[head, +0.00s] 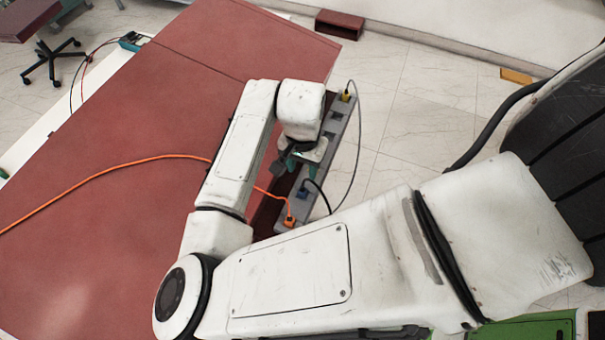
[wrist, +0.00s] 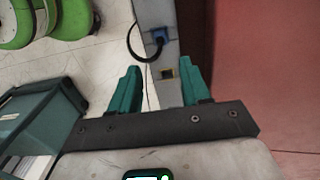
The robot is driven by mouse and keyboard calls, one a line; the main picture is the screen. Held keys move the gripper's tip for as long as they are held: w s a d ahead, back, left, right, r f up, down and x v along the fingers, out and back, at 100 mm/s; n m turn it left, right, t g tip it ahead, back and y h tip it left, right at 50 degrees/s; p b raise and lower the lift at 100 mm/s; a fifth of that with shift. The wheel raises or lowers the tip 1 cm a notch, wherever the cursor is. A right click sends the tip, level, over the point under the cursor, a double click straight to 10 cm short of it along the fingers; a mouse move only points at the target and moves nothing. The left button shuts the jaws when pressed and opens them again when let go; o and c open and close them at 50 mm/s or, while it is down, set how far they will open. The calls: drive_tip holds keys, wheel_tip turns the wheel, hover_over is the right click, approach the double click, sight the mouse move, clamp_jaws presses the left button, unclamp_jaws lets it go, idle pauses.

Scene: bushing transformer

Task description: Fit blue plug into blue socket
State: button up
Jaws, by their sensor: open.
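The blue plug (head: 304,194) is on the grey socket strip (head: 334,125), with a black cable looping from it. In the wrist view the blue plug (wrist: 159,36) sits at the strip, beyond my fingertips; whether it is fully seated I cannot tell. Its socket is hidden by the plug or not distinguishable. My gripper (head: 302,160) is over the strip, between the yellow and blue plugs. In the wrist view my gripper (wrist: 161,70) has its teal fingers spread and empty, with a small dark socket with a yellowish edge (wrist: 167,75) between them.
An orange plug (head: 290,221) with an orange cable is at the strip's near end, and a yellow plug (head: 346,95) with a grey cable at its far end. A red surface (head: 110,160) lies left of the strip. Pale tiled floor (head: 420,110) is clear on the right.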

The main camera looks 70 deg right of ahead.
drive_tip(key=w+d+r+n+t+h, duration=0.3)
drive_tip(key=d+r+n+h, duration=0.25)
drive_tip(key=d+r, duration=0.9)
drive_tip(key=s+a+f+n+y, duration=0.1)
drive_tip(key=s+a+f+n, duration=0.2)
drive_tip(key=a+f, duration=0.3)
drive_tip(key=s+a+f+n+g+y, duration=0.1)
drive_tip(key=s+a+f+n, duration=0.3)
drive_tip(key=a, duration=0.6)
drive_tip(key=s+a+f+n+g+y, duration=0.1)
drive_tip(key=s+a+f+n+y, duration=0.2)
drive_tip(key=a+f, duration=0.5)
drive_tip(key=shift+s+f+n, duration=0.25)
drive_tip(key=shift+s+n, duration=0.05)
drive_tip(key=shift+n, duration=0.35)
